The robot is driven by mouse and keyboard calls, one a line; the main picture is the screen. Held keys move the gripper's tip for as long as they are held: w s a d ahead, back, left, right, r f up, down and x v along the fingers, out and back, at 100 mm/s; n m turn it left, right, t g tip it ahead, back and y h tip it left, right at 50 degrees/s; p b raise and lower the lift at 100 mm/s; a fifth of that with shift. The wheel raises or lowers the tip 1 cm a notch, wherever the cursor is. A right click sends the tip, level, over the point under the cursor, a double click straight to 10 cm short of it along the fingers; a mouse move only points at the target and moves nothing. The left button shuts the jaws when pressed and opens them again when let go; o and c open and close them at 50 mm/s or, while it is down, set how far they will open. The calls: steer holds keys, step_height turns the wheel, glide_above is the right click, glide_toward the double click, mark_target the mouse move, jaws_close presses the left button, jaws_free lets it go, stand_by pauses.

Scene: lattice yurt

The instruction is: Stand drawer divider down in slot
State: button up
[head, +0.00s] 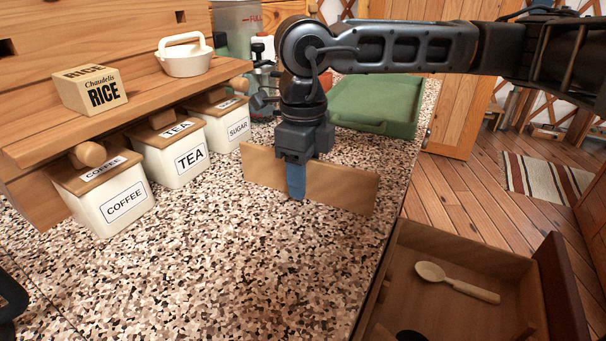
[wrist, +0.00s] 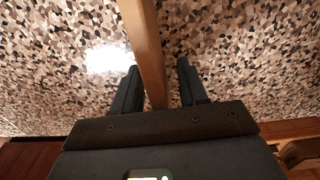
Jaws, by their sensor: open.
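The drawer divider (head: 342,186) is a flat wooden board standing on its long edge on the speckled counter. In the wrist view the divider (wrist: 147,45) shows edge-on, running between my two fingers. My gripper (head: 296,190) points down over the middle of the board, one blue-tipped finger in front of it. In the wrist view my gripper (wrist: 158,85) is open, with a finger on each side of the board and a visible gap at the right finger. The open drawer (head: 510,265) at the lower right holds a wooden spoon (head: 457,281).
Coffee (head: 108,197), tea (head: 176,155) and sugar (head: 225,125) canisters stand left of the board, below a shelf with a rice box (head: 89,90). A green tray (head: 378,104) lies behind. The counter in front is clear.

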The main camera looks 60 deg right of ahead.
steer(key=shift+f, duration=0.45)
jaws_close()
